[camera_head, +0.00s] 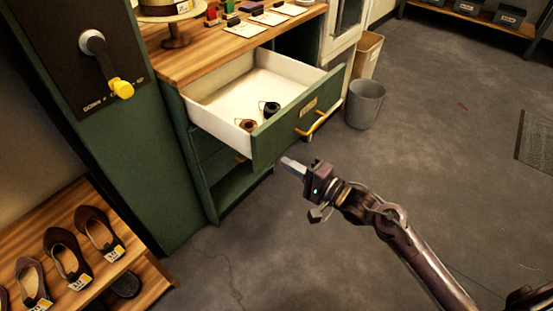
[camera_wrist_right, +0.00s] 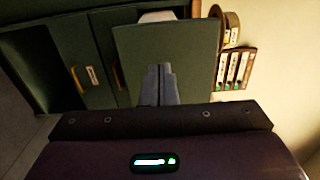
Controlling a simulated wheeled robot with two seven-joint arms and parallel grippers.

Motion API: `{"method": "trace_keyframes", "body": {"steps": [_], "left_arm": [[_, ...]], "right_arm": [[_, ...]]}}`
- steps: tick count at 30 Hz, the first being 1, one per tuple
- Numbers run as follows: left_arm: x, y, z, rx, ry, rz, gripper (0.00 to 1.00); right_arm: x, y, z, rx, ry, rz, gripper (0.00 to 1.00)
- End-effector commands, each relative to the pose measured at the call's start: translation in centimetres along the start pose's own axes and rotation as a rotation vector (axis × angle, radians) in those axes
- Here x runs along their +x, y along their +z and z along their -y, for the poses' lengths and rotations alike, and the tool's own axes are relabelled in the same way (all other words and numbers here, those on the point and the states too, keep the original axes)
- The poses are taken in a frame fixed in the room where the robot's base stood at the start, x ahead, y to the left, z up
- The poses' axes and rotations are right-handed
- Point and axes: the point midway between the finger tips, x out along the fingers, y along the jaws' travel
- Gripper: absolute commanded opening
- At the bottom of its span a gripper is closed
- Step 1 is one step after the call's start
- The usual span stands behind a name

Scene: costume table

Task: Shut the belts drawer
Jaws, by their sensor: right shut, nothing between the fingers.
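The open drawer has a green front (camera_head: 285,133) with a small label and a yellow bar handle (camera_head: 318,124). It is pulled far out of the green cabinet, and its white inside holds a brown coiled belt (camera_head: 248,125) and a black one (camera_head: 271,108). My right gripper (camera_head: 286,162) is shut and empty, near the lower part of the drawer front, left of and below the handle. I cannot tell whether it touches. Its closed fingers also show in the right wrist view (camera_wrist_right: 160,72), before a green panel (camera_wrist_right: 195,60). My left gripper is not in view.
The wooden tabletop (camera_head: 185,58) above bears a hat stand, cards and small items. A grey bin (camera_head: 364,104) stands right of the drawer. A shoe rack (camera_head: 75,225) is at lower left. A wall panel has a yellow-tipped lever (camera_head: 121,88). The floor around my right arm is clear.

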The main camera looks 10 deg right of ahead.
Motion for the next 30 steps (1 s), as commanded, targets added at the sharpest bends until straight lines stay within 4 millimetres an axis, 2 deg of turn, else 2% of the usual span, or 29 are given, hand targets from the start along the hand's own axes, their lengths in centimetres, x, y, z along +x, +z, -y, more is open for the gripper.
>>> {"method": "trace_keyframes", "body": {"steps": [3,9,27,30], "left_arm": [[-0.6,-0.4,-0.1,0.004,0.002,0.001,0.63],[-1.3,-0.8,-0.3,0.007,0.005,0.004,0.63],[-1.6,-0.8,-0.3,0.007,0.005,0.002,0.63],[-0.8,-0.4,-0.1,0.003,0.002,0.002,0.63]], "right_arm": [[2.2,0.0,0.0,-0.002,-0.002,0.0,0.0],[4.2,0.0,0.0,-0.001,0.0,-0.001,0.0],[4.9,0.0,0.1,-0.001,0.0,-0.001,0.0],[5.3,0.0,0.2,-0.001,-0.001,-0.001,0.0]]}}
